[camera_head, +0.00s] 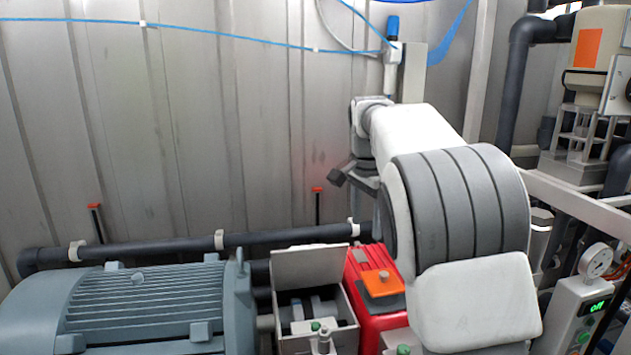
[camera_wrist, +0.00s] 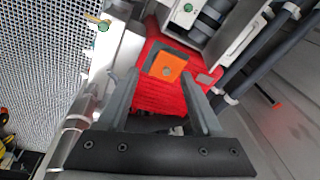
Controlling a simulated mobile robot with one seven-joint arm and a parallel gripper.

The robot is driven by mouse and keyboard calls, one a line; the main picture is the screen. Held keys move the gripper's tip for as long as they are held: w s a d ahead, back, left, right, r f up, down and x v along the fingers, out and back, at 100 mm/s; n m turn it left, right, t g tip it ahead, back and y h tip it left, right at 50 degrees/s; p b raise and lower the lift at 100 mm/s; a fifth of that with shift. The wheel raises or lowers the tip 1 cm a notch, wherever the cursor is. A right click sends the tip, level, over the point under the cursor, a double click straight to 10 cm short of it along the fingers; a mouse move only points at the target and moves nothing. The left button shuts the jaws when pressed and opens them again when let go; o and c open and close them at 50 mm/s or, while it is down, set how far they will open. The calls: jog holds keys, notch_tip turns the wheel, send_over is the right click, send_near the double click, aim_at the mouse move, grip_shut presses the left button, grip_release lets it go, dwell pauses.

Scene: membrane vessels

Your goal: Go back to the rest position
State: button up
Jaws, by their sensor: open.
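My gripper (camera_head: 352,180) is at the end of my white and grey arm, up in the air in front of the corrugated wall in the head view. In the wrist view my gripper (camera_wrist: 159,76) shows two dark fingers spread apart with nothing held between them. Below and beyond the fingers is a red machine part (camera_wrist: 160,100) with an orange block (camera_wrist: 166,66) on a grey plate. The red part (camera_head: 376,325) and orange block (camera_head: 381,283) also show in the head view, below my gripper and apart from it. My arm hides part of the red part.
A grey-blue finned motor (camera_head: 140,300) stands at lower left, beside an open grey box (camera_head: 310,262). A dark pipe (camera_head: 160,250) runs along the wall. A gauge (camera_head: 596,261) and a green-lit control box (camera_head: 585,310) are at right. Open air lies left of my gripper.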

jog(key=s+d+r+n+t+y, duration=0.1)
jog(key=s+r, duration=0.1)
jog(key=s, duration=0.3)
jog(key=s+d+r+n, duration=0.2)
jog(key=s+r, duration=0.1)
jog(key=s, duration=0.1)
jog(key=s+f+n+t+p, duration=0.1)
jog(key=s+n, duration=0.3)
jog(key=s, duration=0.8)
jog(key=s+f+n+t+p, duration=0.1)
jog(key=s+f+n, duration=0.3)
jog(key=s, duration=0.9)
jog(key=shift+s+d+f+t+p, duration=0.2)
jog(key=shift+t+p, duration=0.1)
jog(key=shift+p, duration=0.3)
